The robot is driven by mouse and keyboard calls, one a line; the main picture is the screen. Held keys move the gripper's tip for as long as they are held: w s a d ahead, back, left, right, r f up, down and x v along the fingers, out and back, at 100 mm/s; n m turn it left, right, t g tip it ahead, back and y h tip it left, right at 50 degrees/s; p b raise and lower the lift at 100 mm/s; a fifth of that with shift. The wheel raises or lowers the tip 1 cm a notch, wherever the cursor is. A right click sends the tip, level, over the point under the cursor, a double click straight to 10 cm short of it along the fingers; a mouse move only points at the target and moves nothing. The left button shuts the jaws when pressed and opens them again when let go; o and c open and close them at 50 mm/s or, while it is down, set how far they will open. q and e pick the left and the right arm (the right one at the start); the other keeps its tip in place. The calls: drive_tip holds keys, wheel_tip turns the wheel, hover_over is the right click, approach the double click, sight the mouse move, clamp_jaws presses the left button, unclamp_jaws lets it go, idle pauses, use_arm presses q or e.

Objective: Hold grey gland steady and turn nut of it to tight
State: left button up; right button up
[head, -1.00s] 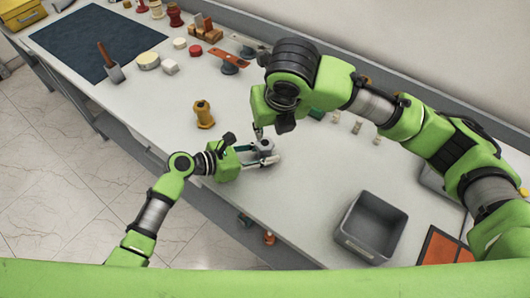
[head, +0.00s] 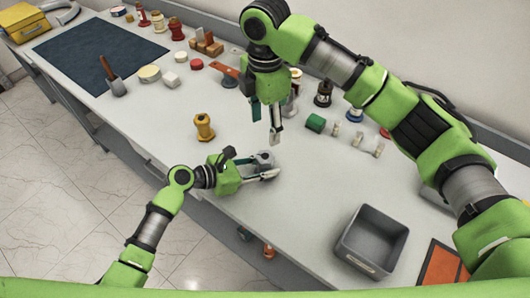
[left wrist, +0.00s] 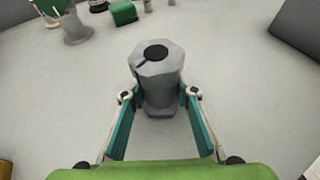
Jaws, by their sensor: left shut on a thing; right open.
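The grey gland (left wrist: 160,92) stands upright on the table between the fingers of my left gripper (left wrist: 160,97), which is shut on its body. Its hexagonal nut (left wrist: 158,56) is on top, with a dark round centre and a dark line on its face. In the head view the gland (head: 264,157) is small and partly hidden by the left gripper (head: 262,169). My right gripper (head: 266,130) is open, pointing down, above and behind the gland. It is apart from the nut and empty.
A yellow bushing (head: 204,127) stands left of the gland. A grey bin (head: 371,240) is at the front right, beside an orange panel (head: 440,268). A green block (head: 315,123) and several small fittings are behind to the right. A dark mat (head: 105,50) lies at the far left.

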sight(265, 156)
wheel_tip(265, 156, down, 12)
idle(0.6)
drive_tip(key=c, duration=1.1)
